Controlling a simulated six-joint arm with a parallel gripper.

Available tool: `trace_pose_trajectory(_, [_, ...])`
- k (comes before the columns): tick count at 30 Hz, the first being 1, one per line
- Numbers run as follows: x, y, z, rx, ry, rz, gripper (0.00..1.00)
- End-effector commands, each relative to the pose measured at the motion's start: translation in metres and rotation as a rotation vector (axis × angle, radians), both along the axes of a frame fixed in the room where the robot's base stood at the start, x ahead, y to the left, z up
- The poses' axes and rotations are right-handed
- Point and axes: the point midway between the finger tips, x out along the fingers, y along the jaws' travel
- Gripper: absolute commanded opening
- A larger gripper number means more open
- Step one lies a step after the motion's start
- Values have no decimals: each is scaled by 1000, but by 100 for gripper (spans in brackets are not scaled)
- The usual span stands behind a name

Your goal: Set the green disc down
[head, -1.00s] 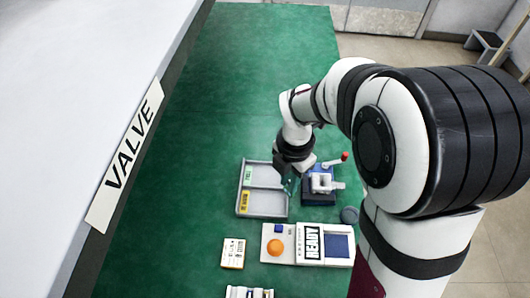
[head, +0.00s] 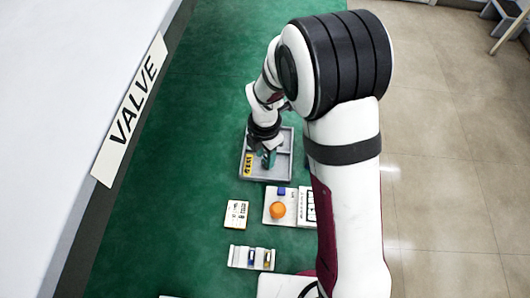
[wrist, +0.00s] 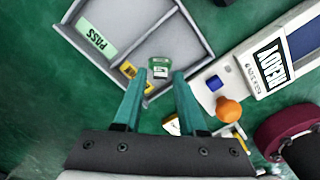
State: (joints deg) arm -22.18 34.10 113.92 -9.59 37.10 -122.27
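The green disc (wrist: 159,62) shows small in the wrist view, green with a pale marked patch on its near side. It appears between my fingertips, over the tray (wrist: 197,30). My gripper (wrist: 160,75) has two teal fingers that stand apart, one on each side of the disc. Whether the disc hangs or rests on the tray floor is also unclear. In the head view my gripper (head: 268,158) is over the tray (head: 265,180), and the disc cannot be made out.
The tray has dividers, a green PASS label (wrist: 97,38) and a yellow label (wrist: 129,69). Beside it is a panel (wrist: 295,70) marked READY with an orange knob (wrist: 229,109). A small white-and-yellow box (head: 236,214) and a slotted holder (head: 240,256) lie nearer on the green table.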

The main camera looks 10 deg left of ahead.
Motion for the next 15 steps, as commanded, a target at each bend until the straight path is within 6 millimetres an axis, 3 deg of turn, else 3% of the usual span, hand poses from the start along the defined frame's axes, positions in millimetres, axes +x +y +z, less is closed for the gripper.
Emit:
trace_pose_trajectory(10, [0, 0, 3, 1, -2, 0, 51])
trace_pose_trajectory(15, [1, 0, 40, 3, -7, 0, 51])
